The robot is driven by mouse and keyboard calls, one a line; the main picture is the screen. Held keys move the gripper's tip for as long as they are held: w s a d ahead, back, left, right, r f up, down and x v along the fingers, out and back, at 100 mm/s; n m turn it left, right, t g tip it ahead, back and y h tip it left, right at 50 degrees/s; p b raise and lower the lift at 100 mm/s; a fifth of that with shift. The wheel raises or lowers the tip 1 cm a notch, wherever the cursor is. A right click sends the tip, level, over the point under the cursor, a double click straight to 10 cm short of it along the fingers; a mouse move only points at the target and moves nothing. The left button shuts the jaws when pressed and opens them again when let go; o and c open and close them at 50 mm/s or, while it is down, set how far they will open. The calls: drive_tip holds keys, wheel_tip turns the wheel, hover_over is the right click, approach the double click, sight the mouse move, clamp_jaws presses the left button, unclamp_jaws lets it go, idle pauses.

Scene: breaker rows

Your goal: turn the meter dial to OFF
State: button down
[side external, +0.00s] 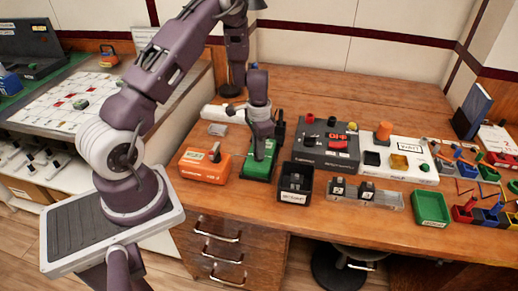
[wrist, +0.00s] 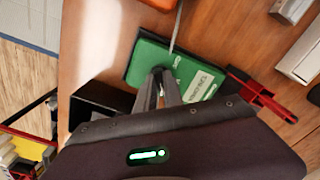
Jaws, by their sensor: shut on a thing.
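The green meter (side external: 257,169) lies on the wooden table between an orange box and a small black tray. In the wrist view the green meter (wrist: 148,58) shows a white label to the right of my fingers. My gripper (side external: 263,152) is over the meter, pointing down, with its fingers at the meter's face. In the wrist view my gripper (wrist: 160,75) has its fingertips close together, shut on the dial. The dial itself is hidden by the fingers, so its setting cannot be read.
The orange device (side external: 205,166) is left of the meter. The black tray (side external: 295,182) is close on its right. A dark grey panel box (side external: 328,150), a white box (side external: 400,172) and a green tray (side external: 431,208) are farther right. The table behind is clear.

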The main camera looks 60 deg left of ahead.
drive_tip(key=n, duration=0.5)
drive_tip(key=shift+n, duration=0.3)
drive_tip(key=n, duration=1)
drive_tip(key=shift+n, duration=0.4)
drive_tip(key=n, duration=0.5)
drive_tip(key=shift+n, duration=0.4)
drive_tip(key=c, duration=1.5)
unclamp_jaws()
drive_tip(key=shift+o, duration=0.2)
drive_tip(key=shift+r, duration=0.15)
